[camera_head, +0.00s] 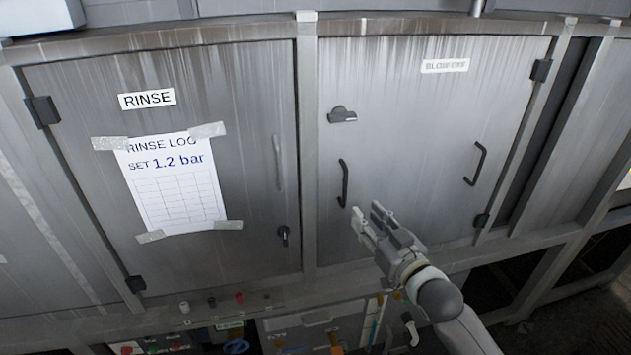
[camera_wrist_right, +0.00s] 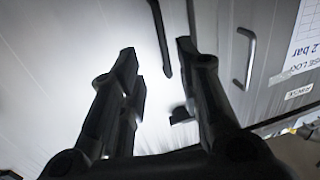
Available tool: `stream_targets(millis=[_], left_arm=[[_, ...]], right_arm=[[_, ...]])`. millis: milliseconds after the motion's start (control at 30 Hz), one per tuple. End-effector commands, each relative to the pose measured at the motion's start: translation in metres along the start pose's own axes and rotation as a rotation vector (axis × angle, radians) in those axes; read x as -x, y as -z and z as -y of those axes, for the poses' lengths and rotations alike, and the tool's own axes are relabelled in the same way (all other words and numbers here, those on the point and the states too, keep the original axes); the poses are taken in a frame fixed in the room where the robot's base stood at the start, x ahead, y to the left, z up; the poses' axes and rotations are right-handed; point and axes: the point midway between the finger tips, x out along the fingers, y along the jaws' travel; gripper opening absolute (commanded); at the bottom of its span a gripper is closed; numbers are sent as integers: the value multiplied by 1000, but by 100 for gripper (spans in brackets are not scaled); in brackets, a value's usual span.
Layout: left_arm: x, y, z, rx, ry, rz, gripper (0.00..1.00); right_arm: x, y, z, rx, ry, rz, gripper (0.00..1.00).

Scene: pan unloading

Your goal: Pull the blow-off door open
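The blow-off door (camera_head: 425,120) is the grey, streaked door on the right in the head view, marked by a small label (camera_head: 445,65). It sits flush in its frame. Its black bar handle (camera_head: 343,183) is near the left edge, with a dark latch (camera_head: 341,115) above it. My right gripper (camera_head: 373,220) is just below and right of this handle, open and empty. In the right wrist view the handle (camera_wrist_right: 160,38) shows beyond and between the spread fingertips (camera_wrist_right: 157,52), apart from them. My left gripper is out of view.
A second black handle (camera_head: 475,164) is on the door's right side, near the hinges (camera_head: 541,70). The rinse door (camera_head: 75,95) on the left carries a taped log sheet (camera_head: 175,185) and a grey handle (camera_head: 277,163). A cluttered lower shelf (camera_head: 310,325) lies below.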

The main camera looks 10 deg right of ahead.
Motion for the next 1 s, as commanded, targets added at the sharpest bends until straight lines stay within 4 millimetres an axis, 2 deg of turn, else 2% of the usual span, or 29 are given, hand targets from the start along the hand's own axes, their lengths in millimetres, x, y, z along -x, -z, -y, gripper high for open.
stream_targets(millis=[167, 700, 1000], left_arm=[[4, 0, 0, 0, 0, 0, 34], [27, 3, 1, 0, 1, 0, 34], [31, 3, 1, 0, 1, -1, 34]], right_arm=[[-8, 9, 1, 0, 4, -13, 32], [-87, 10, 2, 1, 4, -11, 32], [-106, 8, 2, 1, 4, -11, 32]])
